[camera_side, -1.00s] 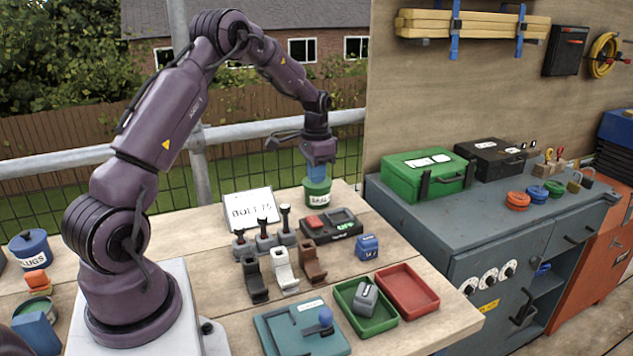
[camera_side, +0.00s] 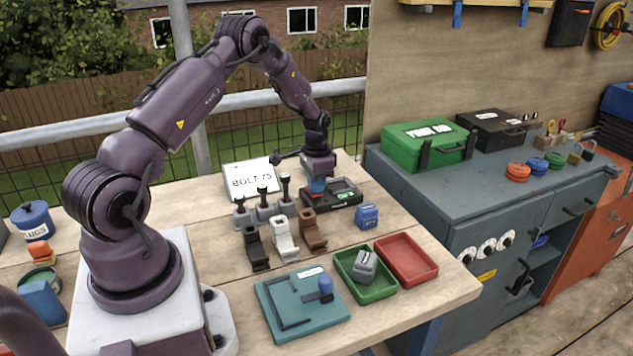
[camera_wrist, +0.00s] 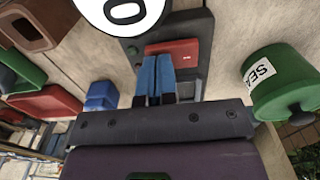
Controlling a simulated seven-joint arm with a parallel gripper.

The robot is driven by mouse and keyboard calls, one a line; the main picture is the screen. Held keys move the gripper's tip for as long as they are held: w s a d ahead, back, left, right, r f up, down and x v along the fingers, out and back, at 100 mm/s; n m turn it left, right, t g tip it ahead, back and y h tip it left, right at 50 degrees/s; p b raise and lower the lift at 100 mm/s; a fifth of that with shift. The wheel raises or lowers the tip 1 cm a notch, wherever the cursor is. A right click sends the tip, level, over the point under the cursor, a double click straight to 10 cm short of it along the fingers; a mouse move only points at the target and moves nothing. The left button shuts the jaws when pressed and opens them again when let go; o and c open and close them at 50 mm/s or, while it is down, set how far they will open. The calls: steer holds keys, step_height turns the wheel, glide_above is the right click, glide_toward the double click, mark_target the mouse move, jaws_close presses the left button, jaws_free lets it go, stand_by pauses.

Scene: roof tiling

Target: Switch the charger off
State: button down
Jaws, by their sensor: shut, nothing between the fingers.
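The charger (camera_side: 347,194) is a dark box on the bench with a green-lit panel at its right. Its red switch (camera_wrist: 180,48) shows in the wrist view, with a small green spot on the casing to its left. My gripper (camera_side: 317,187) is over the left part of the charger and hides most of the switch in the side view. In the wrist view its blue fingers (camera_wrist: 153,62) are together, empty, with their tips at the switch's left end. I cannot tell whether they touch it or which way the switch is tilted.
Several levers (camera_side: 264,200) and a BOLT 75 sign (camera_side: 250,180) stand left of the charger. A blue block (camera_side: 367,216) is at its front right. A green lidded tub (camera_wrist: 285,82) is close beside my gripper. Green (camera_side: 378,293) and red (camera_side: 424,276) trays lie nearer the front.

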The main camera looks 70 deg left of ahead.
steer(key=shift+d+f, duration=0.1)
steer(key=shift+f, duration=0.05)
stand_by(0.3)
steer(key=shift+a+r, duration=0.25)
steer(key=shift+a, duration=0.6)
step_height(320, 180, up, 14)
steer(key=d, duration=0.2)
steer(key=shift+d, duration=0.25)
steer(key=shift+f, duration=0.1)
